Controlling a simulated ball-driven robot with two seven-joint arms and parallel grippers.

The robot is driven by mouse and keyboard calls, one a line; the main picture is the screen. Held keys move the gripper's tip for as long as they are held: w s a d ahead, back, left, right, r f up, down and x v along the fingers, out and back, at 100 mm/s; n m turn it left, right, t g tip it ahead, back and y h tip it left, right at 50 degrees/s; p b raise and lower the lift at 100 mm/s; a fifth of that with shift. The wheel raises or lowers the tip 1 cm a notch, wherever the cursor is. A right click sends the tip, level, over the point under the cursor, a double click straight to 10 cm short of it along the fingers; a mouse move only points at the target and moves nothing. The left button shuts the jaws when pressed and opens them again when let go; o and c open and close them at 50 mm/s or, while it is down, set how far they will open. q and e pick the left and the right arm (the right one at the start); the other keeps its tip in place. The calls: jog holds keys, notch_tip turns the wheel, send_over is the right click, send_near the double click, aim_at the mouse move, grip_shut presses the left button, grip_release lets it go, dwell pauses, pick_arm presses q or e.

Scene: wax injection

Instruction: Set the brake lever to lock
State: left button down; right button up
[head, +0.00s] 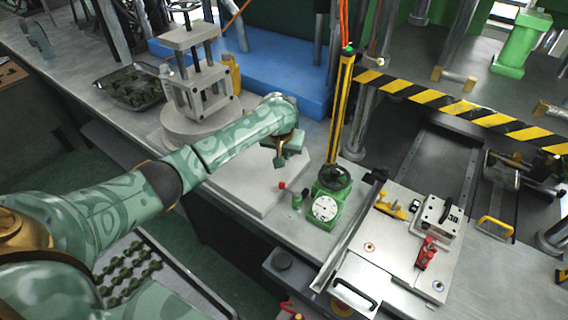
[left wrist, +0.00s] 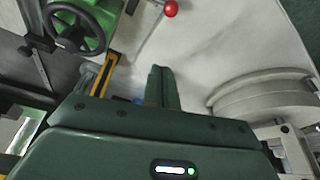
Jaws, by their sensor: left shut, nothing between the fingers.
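My right gripper is not in view.
A green gauge unit (head: 325,208) with a dark handwheel and a yellow post stands right of the gripper. A round-based press (head: 200,130) stands behind my arm. A red clamp (head: 427,254) and white block (head: 436,218) sit on the right plate.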

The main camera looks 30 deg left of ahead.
pick_arm(q)
jog(key=b+x, duration=0.5)
jog(key=x, duration=0.4)
jog(key=shift+s+f, duration=0.15)
jog(key=shift+f, duration=0.1)
jog(key=s, duration=0.1)
jog(key=s+p, duration=0.1)
jog(key=s, duration=0.1)
jog(key=shift+s+d+r+p, duration=0.15)
jog(key=shift+d+r+p, duration=0.15)
jog(key=shift+p, duration=0.1)
jog(key=shift+s+f, duration=0.1)
jog(key=shift+s, duration=0.3)
jog(key=shift+w+f, duration=0.1)
